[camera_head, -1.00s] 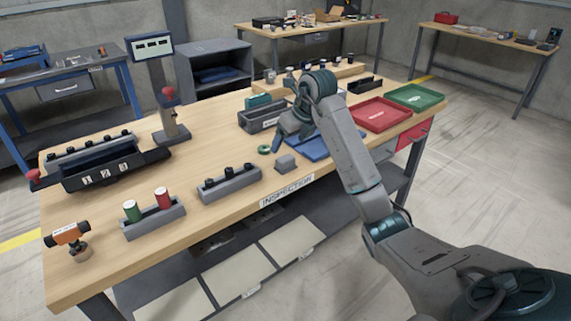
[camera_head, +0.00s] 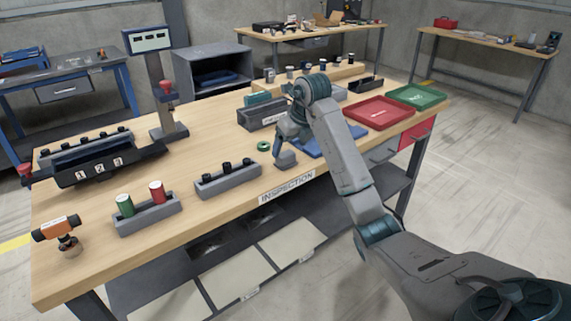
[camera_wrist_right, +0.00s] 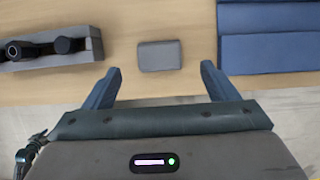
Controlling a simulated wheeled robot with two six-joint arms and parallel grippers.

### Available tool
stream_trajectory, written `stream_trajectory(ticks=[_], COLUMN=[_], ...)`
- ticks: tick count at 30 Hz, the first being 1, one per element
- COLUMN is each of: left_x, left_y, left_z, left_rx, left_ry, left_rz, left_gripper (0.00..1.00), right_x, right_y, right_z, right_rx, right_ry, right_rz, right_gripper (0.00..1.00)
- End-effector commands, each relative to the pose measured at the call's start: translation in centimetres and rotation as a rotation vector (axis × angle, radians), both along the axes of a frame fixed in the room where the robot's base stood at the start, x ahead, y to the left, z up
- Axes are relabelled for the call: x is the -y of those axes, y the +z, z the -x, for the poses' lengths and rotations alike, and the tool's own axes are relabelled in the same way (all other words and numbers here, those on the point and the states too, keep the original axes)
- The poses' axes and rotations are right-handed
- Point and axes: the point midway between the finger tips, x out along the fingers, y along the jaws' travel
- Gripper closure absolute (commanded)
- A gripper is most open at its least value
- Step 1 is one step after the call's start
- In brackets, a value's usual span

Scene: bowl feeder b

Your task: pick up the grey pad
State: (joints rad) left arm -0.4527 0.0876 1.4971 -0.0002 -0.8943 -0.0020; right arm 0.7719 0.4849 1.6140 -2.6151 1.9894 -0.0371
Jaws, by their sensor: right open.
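The grey pad (camera_head: 285,161) is a small grey block on the wooden bench, near the front edge above the inspection label. In the right wrist view the pad (camera_wrist_right: 160,56) lies flat, ahead of and between the lines of the two blue fingers. My right gripper (camera_head: 287,141) is just above and behind the pad in the head view, pointing down. In the right wrist view the right gripper (camera_wrist_right: 160,73) is open with nothing between its fingers. Contact with the pad cannot be told in the head view. My left gripper is not in view.
A grey holder with black knobs (camera_head: 228,180) stands left of the pad. A blue mat (camera_head: 330,143) lies to its right, a green ring (camera_head: 263,146) behind left. Red (camera_head: 379,113) and green (camera_head: 415,97) trays stand farther right. Bare wood surrounds the pad.

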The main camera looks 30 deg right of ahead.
Motion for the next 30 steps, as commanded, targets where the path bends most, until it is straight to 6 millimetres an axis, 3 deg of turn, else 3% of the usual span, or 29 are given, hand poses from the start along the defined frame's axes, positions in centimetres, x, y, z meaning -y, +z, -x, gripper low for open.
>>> stream_trajectory(ticks=[6, 16, 25, 30], left_x=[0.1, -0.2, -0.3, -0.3], left_y=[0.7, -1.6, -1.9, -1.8], left_z=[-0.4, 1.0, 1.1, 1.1], left_rx=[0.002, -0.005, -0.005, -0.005], left_ry=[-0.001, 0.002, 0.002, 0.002], left_rz=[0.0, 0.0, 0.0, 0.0], left_gripper=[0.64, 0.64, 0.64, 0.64], right_x=[0.0, -0.2, -0.2, -0.2], right_y=[-0.7, -4.6, -5.1, -5.1], right_z=[-0.4, -2.3, -2.5, -2.5], right_rx=[0.0, -0.001, 0.001, 0.001], right_ry=[0.0, -0.001, 0.0, 0.0], right_rz=[-0.001, 0.0, 0.001, 0.001], right_gripper=[0.2, 0.2, 0.2, 0.53])
